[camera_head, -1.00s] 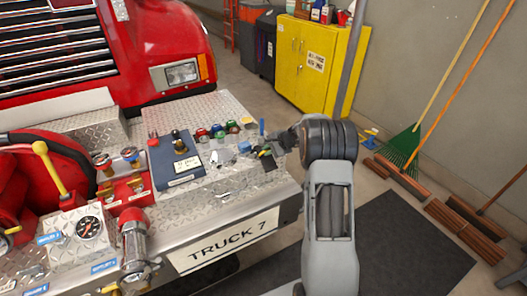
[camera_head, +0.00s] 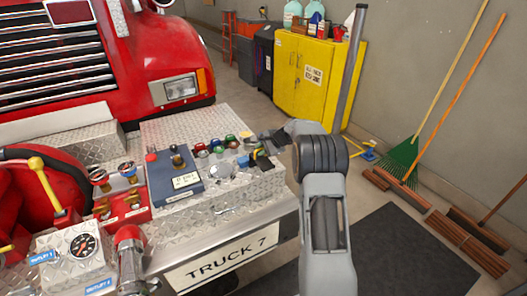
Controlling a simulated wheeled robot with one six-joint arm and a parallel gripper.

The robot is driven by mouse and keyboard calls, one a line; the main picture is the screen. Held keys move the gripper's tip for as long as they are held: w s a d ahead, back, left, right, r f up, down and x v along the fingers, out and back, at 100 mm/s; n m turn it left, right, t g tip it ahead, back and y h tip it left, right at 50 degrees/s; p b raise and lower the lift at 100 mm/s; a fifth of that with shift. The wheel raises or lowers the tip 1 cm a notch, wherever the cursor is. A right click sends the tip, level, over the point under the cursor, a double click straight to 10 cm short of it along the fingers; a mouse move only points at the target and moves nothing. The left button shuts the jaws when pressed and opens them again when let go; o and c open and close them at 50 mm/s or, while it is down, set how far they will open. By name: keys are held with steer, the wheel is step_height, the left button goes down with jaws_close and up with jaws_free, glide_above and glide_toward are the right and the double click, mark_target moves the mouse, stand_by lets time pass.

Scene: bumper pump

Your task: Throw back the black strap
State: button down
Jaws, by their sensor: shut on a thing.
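My gripper (camera_head: 260,146) is at the far right end of the truck's bumper deck, reaching in from the right. It is shut on a small dark piece that looks like the black strap (camera_head: 263,164), at the deck's right edge. A small yellow part shows against the dark piece. The strap is small here and partly covered by my gripper, so its full length and how it lies cannot be told.
A blue control box (camera_head: 177,175) and several coloured caps (camera_head: 215,146) stand left of my gripper on the tread-plate deck (camera_head: 255,188). A yellow cabinet (camera_head: 300,75) stands behind. Brooms lean on the right wall.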

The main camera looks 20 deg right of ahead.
steer(key=c, duration=1.5)
jaws_free()
steer(key=o, duration=0.3)
steer(key=shift+w+a+f, duration=0.15)
steer(key=shift+w+f, duration=0.05)
steer(key=shift+w, duration=0.05)
steer(key=shift+s+r, duration=0.1)
steer(key=shift+s, duration=0.05)
steer(key=b+v, duration=0.2)
steer(key=v, duration=1.2)
